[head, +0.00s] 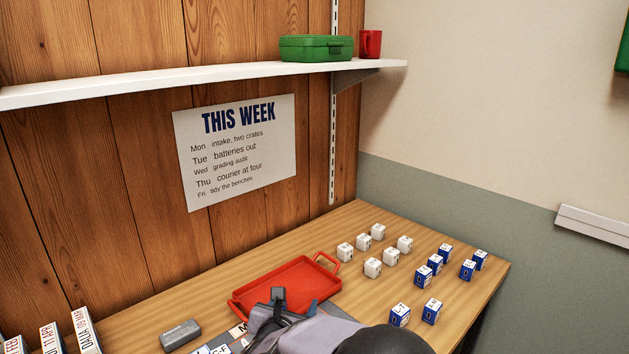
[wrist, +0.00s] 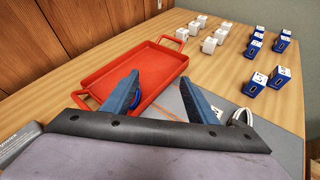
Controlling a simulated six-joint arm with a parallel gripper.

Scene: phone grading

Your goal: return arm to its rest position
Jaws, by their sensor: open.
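My gripper (wrist: 160,98) is open in the wrist view, its two blue fingers spread wide with nothing held between them. It hovers over the grey mat (wrist: 172,99), close to the near side of the red tray (wrist: 107,72). In the head view my gripper (head: 295,303) shows at the bottom middle, in front of the tray (head: 243,303), and my arm hides part of the bench. Beside the right finger in the wrist view a small white item with a cable (wrist: 241,117) is partly hidden.
White blocks (head: 372,267) and blue-and-white blocks (head: 435,262) stand at the right of the bench. A grey case (head: 180,334) and upright boxes (head: 85,330) are at the left. Above, a shelf (head: 200,79) bears a green case (head: 317,48) and red mug (head: 370,44).

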